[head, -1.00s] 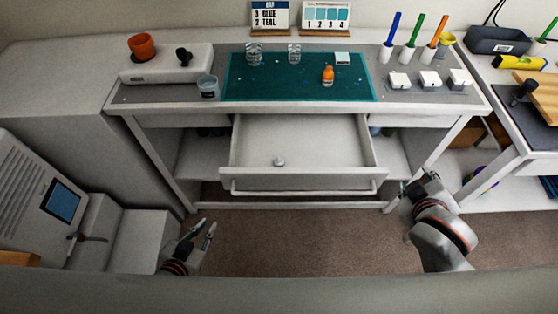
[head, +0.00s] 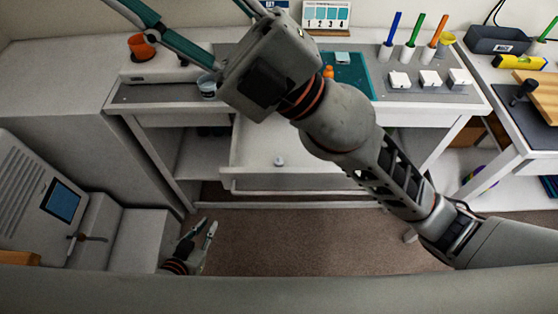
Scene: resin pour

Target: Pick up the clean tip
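A small pale round item (head: 279,161) lies in the open drawer (head: 252,150) under the bench; it is too small to tell whether it is the clean tip. I cannot make out another clear tip. My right gripper (head: 192,18) is raised high over the bench, close to the camera. Its fingers are spread wide, with their ends cut off by the top edge and nothing seen between them. My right arm hides much of the green mat (head: 350,80) and the bottles at its left. My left gripper (head: 209,223) is low at the lower left, open and empty.
A clear cup (head: 207,87) stands near the mat. Several white blocks (head: 430,78) and colored pens (head: 413,36) stand at the right. The drawer juts out in front of the bench.

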